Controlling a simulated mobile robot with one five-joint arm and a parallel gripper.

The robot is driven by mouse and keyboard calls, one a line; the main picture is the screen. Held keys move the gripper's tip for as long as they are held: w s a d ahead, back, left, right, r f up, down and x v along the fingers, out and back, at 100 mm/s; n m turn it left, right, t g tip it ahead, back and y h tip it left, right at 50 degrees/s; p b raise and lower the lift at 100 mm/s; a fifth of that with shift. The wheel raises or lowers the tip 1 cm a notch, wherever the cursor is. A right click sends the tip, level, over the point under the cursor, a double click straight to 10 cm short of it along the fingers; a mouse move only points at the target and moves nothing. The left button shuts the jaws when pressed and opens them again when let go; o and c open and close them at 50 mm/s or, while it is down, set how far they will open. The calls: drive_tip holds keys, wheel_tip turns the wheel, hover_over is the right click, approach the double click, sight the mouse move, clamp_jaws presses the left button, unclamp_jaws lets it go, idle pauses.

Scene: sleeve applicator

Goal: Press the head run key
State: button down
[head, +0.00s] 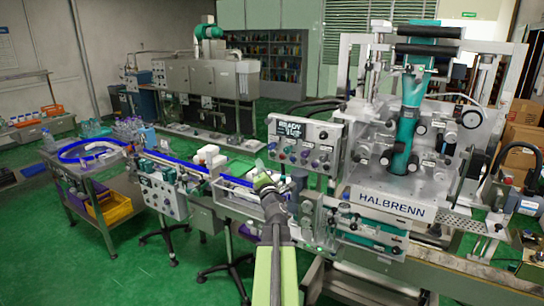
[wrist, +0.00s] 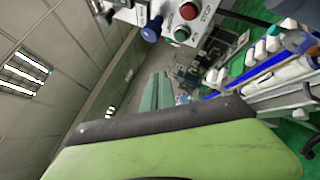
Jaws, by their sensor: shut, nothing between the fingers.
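The grey control panel (head: 304,146) with a dark display reading READY stands left of the labelling head. Small coloured keys and knobs sit in rows below the display. Their labels are too small to read, so I cannot tell which one is the head run key. My gripper (head: 261,168) is in front of and left of the panel's lower part, apart from its keys. In the wrist view my gripper (wrist: 157,80) shows two green fingers together, empty. A red button (wrist: 189,11), a green button (wrist: 181,35) and a blue knob (wrist: 151,31) show at the top there.
The HALBRENN machine (head: 392,205) fills the right side. A blue-edged conveyor (head: 180,162) runs left from it, with white bottles (head: 208,154) on it. A second, smaller control box (head: 163,196) hangs below the conveyor. Green floor is open at the front left.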

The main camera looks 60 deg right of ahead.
sight(272, 154)
drive_tip(key=shift+d, duration=2.75)
drive_tip(key=shift+d, duration=0.15)
drive_tip(key=shift+d, duration=0.3)
